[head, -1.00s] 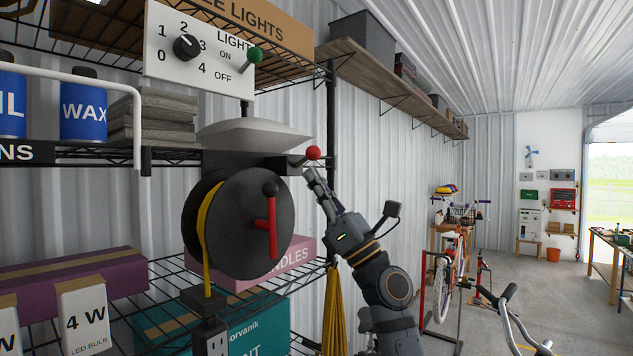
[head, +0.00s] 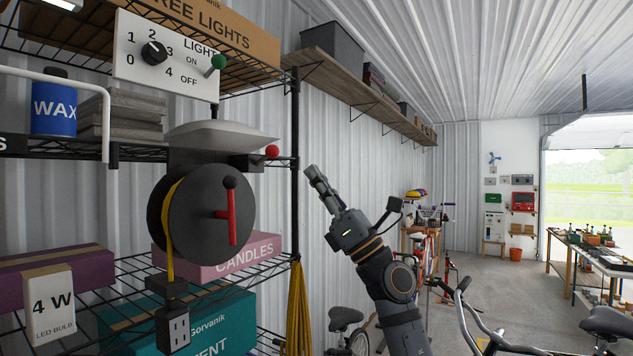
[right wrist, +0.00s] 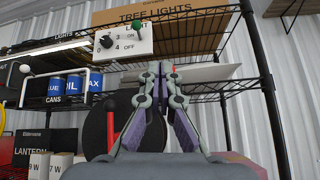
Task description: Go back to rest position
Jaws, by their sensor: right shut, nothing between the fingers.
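My right gripper (head: 316,174) is raised in the middle of the head view, to the right of the cord reel. Its fingers are shut and empty, and point up and to the left. In the right wrist view the closed fingers (right wrist: 158,75) stand in front of the shelf. The black reel (head: 208,218) with its red crank (head: 230,212) hangs at the shelf's right end, apart from the gripper. A red-knobbed lever (head: 272,151) sticks out above the reel, left of the fingertips. My left gripper is not in view.
A wire shelf holds a light switch panel (head: 166,56), a wax can (head: 55,104), a candles box (head: 235,257) and a teal box (head: 185,325). Bicycles stand at the lower right. A workbench (head: 590,262) is at far right. Open floor lies between.

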